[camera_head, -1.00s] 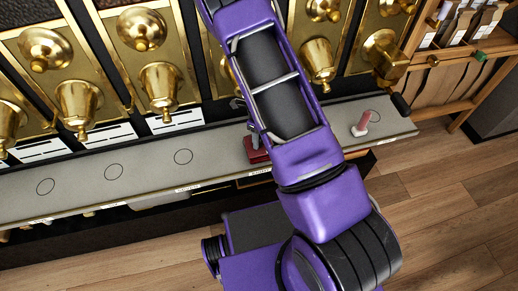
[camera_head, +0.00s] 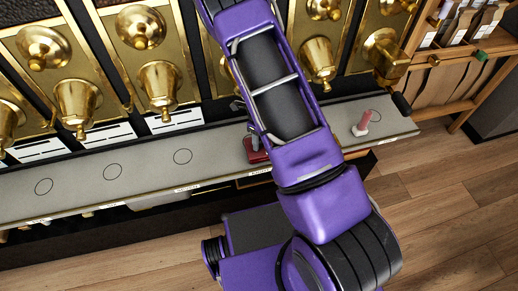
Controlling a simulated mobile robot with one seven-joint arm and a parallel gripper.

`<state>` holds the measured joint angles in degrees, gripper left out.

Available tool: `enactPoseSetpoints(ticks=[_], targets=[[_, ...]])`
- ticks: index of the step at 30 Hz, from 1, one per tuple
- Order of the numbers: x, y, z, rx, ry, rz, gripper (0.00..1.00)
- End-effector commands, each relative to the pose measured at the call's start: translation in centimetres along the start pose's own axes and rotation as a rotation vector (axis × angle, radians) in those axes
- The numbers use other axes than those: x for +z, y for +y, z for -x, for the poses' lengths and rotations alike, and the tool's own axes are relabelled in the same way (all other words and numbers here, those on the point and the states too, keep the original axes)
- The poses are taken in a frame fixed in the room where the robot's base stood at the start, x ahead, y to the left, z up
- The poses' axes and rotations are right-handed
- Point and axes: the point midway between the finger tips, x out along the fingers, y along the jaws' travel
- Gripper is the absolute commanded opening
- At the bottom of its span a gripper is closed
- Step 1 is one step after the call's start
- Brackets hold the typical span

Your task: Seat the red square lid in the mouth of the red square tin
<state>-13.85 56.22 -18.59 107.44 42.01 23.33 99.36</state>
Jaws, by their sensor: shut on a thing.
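A dark red square thing (camera_head: 257,149) shows on the grey counter, just left of my arm. It looks like the red square tin, partly hidden by my arm. The red square lid cannot be told apart from it at this size. My gripper (camera_head: 251,138) is mostly hidden behind my arm; only a small grey part shows directly above the red thing. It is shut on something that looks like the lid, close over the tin. I cannot tell whether lid and tin touch or whether the lid is level.
The narrow grey counter (camera_head: 75,187) has several drawn circles and is clear on the left. Brass dispensers (camera_head: 160,88) line the wall behind. A wooden shelf (camera_head: 450,85) stands at the right.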

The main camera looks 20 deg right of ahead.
Motion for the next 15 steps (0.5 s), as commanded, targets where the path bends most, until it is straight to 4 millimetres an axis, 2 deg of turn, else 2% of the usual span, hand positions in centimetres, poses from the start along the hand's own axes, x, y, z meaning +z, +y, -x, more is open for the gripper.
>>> enactPoseSetpoints(ticks=[8, 9, 13, 14, 15], targets=[[0.01, -0.01, -0.14, 0.000, 0.000, 0.000, 0.00], [0.00, -0.01, -0.14, 0.000, 0.000, 0.000, 0.45], [0.00, 0.00, -0.14, 0.000, 0.000, 0.000, 0.69], [0.00, 0.00, -0.14, 0.000, 0.000, 0.000, 0.73], [0.00, 0.00, -0.14, 0.000, 0.000, 0.000, 0.73]])
